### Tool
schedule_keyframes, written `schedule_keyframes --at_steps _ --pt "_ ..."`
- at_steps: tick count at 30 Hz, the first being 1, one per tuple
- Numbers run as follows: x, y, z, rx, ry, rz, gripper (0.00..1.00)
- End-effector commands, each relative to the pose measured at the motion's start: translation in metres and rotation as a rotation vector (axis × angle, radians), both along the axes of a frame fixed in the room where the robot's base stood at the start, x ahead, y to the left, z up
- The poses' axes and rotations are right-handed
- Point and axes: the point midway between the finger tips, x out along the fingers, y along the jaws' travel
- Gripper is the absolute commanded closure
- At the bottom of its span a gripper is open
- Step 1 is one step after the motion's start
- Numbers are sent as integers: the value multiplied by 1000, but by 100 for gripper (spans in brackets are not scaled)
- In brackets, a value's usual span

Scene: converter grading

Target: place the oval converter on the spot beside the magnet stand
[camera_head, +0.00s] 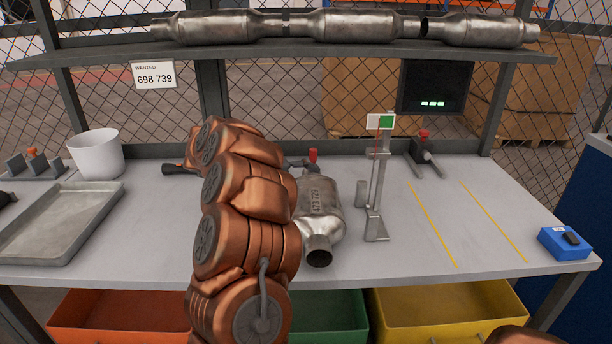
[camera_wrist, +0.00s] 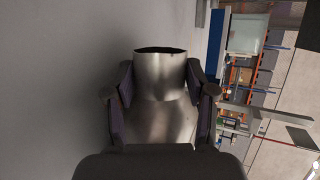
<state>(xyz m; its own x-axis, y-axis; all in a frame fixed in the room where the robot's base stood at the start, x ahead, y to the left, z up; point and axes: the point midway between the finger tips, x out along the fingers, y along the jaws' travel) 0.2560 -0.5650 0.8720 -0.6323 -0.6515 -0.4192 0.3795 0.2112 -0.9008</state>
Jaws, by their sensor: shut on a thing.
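The oval converter (camera_head: 320,207) is a silver metal can marked with a number, its open neck facing the front edge of the table. It is just left of the magnet stand (camera_head: 378,190). In the wrist view my gripper (camera_wrist: 166,90) is shut on the converter (camera_wrist: 160,75), one dark finger on each side of its body, the open neck showing beyond them. In the head view my copper-coloured arm hides most of the gripper. I cannot tell whether the converter touches the table. No marked spot shows clearly beside the stand.
A blue box (camera_head: 564,242) is at the right edge. A white pot (camera_head: 97,155) and metal tray (camera_head: 62,222) are left. A shelf (camera_head: 290,53) with converters spans the back.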

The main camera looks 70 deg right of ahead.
Motion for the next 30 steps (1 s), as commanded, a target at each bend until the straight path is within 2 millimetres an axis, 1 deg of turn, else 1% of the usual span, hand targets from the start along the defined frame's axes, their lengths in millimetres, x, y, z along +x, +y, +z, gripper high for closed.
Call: schedule_keyframes --at_steps 2,3,6,14,18,23,30 --pt "0 0 -1 -2 3 1 100" --pt "0 0 -2 -1 -1 0 44" --pt "0 0 -1 -1 -1 0 34" --pt "0 0 -2 0 0 0 34" --pt "1 1 2 0 0 1 34" --pt "13 11 7 -1 -3 4 34" --pt "34 34 22 -1 -3 3 34"
